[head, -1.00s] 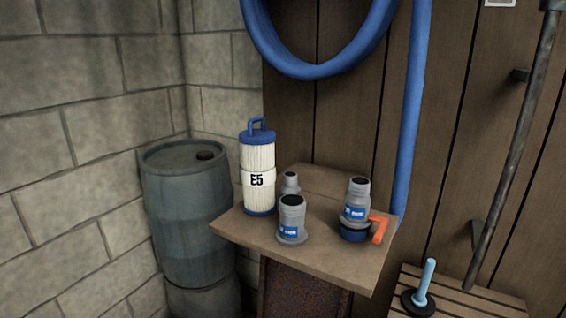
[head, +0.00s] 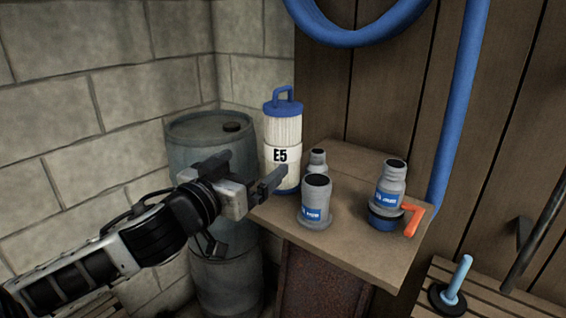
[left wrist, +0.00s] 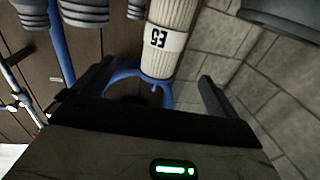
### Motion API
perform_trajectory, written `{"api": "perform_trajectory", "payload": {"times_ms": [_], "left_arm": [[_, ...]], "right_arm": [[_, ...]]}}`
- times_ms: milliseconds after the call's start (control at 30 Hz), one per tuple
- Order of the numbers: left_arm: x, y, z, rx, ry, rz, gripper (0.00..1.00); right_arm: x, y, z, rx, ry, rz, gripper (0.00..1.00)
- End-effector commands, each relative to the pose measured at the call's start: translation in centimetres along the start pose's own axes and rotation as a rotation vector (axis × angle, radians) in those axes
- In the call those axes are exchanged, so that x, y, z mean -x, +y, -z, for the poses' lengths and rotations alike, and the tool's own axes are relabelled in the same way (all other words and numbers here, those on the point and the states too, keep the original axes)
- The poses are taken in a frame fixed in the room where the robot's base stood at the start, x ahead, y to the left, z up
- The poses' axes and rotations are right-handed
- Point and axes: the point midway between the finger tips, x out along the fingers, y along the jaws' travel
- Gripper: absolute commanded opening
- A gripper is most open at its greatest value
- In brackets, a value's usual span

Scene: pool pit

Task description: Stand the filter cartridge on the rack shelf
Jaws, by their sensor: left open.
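The filter cartridge (head: 283,138) is a white pleated cylinder with a blue cap, handle and base and an E5 label. It stands upright near the left edge of a wooden top (head: 375,252). My left gripper (head: 245,174) is open and empty. It is at the cartridge's left, one finger overlapping the lower cartridge in the head view; contact cannot be told. In the left wrist view the cartridge (left wrist: 172,35) appears upside down, beyond the open fingers of the left gripper (left wrist: 155,85). I cannot pick out a separate rack shelf. My right gripper is not in view.
Grey bottle-like fittings (head: 316,202) and another (head: 390,183) with an orange handle (head: 413,219) stand right of the cartridge. A blue drum (head: 205,140) is behind my left arm. A blue hose (head: 462,100) hangs on the plank wall. A slatted surface (head: 500,290) is lower right.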

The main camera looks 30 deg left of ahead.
Motion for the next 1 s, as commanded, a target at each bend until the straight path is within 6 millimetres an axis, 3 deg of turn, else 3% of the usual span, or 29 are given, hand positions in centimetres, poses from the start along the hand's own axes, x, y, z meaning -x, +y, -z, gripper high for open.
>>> {"api": "perform_trajectory", "payload": {"times_ms": [33, 433, 500, 800, 1000], "left_arm": [[-0.3, 0.1, -0.7, -0.009, 0.006, -0.002, 0.97], [-3.2, -0.1, -0.6, -0.012, 0.004, 0.008, 0.97], [-4.2, -0.2, 0.4, 0.000, -0.001, 0.009, 0.97], [-7.8, -0.2, 0.2, 0.000, -0.003, 0.007, 0.97], [-8.9, -0.2, 0.1, -0.003, -0.004, 0.005, 0.97]], "right_arm": [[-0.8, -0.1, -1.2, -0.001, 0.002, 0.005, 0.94], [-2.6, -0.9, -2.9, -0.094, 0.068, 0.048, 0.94], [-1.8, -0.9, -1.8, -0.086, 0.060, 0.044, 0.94], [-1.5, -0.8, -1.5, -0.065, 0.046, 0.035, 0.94], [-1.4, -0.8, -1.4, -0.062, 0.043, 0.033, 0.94]]}}
